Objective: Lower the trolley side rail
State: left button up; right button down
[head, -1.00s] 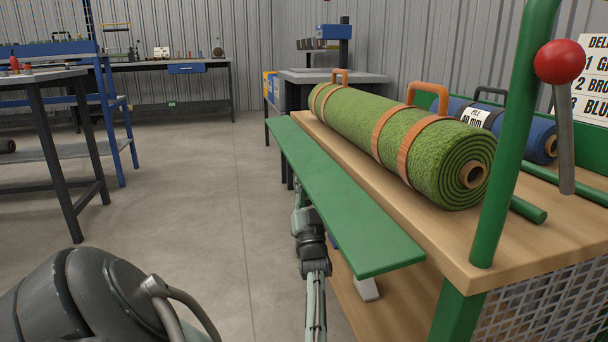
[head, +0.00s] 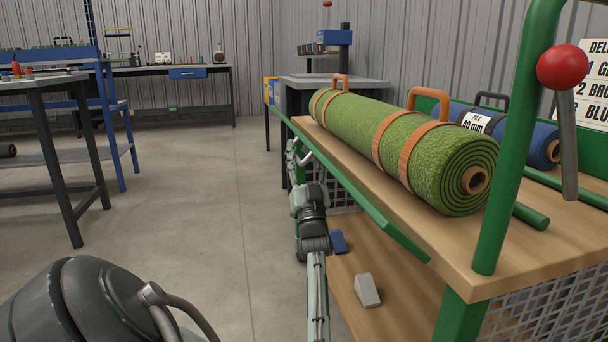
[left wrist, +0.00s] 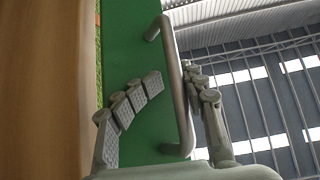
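The trolley side rail is a long green panel (head: 365,203) along the left edge of the wooden deck. In the head view it looks like a thin strip, nearly edge-on. The left wrist view shows its green face (left wrist: 125,55) with a grey bar handle (left wrist: 181,105). My left gripper (left wrist: 171,77) has fingers on both sides of this handle and looks closed around it; a little green shows between the left fingertip and the bar. In the head view my left arm reaches forward beside the trolley, and the rail partly hides the hand. My right gripper is out of view.
A strapped green turf roll (head: 405,150) lies on the wooden deck (head: 545,240), with a blue roll (head: 544,143) behind. A red-knobbed lever (head: 563,66) stands at right. A blue block (head: 338,242) and grey block (head: 367,290) sit below. Open floor lies left.

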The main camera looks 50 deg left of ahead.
aim_at(304, 139)
pick_arm(q)
jog(key=r, duration=0.2)
jog(key=shift+d+r, duration=0.25)
jog(key=shift+r, duration=0.4)
jog(key=shift+s+d+f+p, duration=0.15)
jog(key=shift+s+d+p, duration=0.15)
jog(key=shift+s, duration=0.35)
jog(key=shift+s+d+f+p, duration=0.1)
jog(key=shift+s+d+p, duration=0.1)
jog(key=shift+s+p, duration=0.3)
jog(key=s+d+f+p, duration=0.1)
jog(key=s+d+p, duration=0.1)
jog(key=s, duration=0.4)
jog(key=shift+d, duration=0.15)
jog(key=shift+w+f, duration=0.15)
